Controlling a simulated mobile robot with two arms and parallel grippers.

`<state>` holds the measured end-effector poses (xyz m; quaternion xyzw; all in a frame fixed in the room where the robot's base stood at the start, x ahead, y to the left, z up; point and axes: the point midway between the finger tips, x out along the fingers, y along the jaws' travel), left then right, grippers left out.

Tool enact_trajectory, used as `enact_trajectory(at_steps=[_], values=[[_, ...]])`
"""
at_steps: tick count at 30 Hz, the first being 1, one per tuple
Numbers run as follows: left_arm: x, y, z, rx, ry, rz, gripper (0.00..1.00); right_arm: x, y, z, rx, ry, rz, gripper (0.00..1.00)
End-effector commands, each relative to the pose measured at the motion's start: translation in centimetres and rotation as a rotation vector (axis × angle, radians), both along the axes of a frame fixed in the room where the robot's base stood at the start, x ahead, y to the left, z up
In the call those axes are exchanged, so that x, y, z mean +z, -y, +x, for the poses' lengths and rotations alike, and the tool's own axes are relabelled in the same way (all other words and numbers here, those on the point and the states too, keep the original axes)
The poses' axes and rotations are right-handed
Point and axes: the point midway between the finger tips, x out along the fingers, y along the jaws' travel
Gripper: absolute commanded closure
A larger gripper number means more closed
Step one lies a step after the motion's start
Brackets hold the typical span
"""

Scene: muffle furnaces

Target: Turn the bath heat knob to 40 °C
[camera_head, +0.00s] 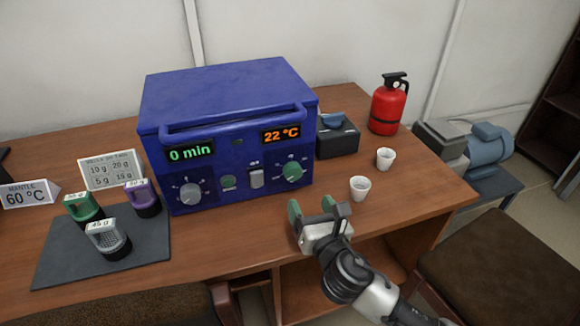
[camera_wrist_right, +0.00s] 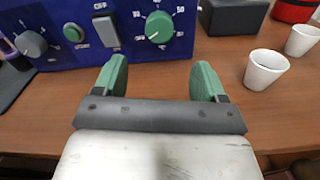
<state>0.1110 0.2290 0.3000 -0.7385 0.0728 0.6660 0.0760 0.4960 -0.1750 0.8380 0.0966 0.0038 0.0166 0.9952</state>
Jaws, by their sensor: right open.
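The blue bath (camera_head: 225,120) stands on the wooden table. Its orange display (camera_head: 281,135) reads 22 °C and its green display (camera_head: 190,153) reads 0 min. The green heat knob (camera_head: 292,171) is at the right of the front panel, under the orange display. It also shows in the right wrist view (camera_wrist_right: 159,27), with a printed scale around it. A grey knob (camera_head: 190,193) is at the left of the panel. My right gripper (camera_head: 312,209) is open and empty, in front of and below the heat knob, apart from it. My left gripper is not in view.
Two white cups (camera_head: 360,188) (camera_head: 385,158) stand right of the bath. Behind them are a black box (camera_head: 338,140) and a red extinguisher (camera_head: 388,104). At the left, a dark mat (camera_head: 60,262) holds several labelled weights.

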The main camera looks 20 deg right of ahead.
Motion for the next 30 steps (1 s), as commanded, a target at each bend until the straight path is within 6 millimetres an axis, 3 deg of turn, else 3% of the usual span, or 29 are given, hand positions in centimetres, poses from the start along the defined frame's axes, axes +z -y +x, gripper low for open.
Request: enact_trajectory(at_steps=[12,18,30], values=[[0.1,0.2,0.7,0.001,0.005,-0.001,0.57,0.0,-0.2,7.1,-0.001,0.002,0.001,0.29],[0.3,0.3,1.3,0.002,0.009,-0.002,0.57,0.0,-0.3,9.7,0.0,0.001,0.002,0.29],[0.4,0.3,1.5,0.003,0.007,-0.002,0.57,0.0,-0.4,10.5,0.001,0.0,0.002,0.29]])
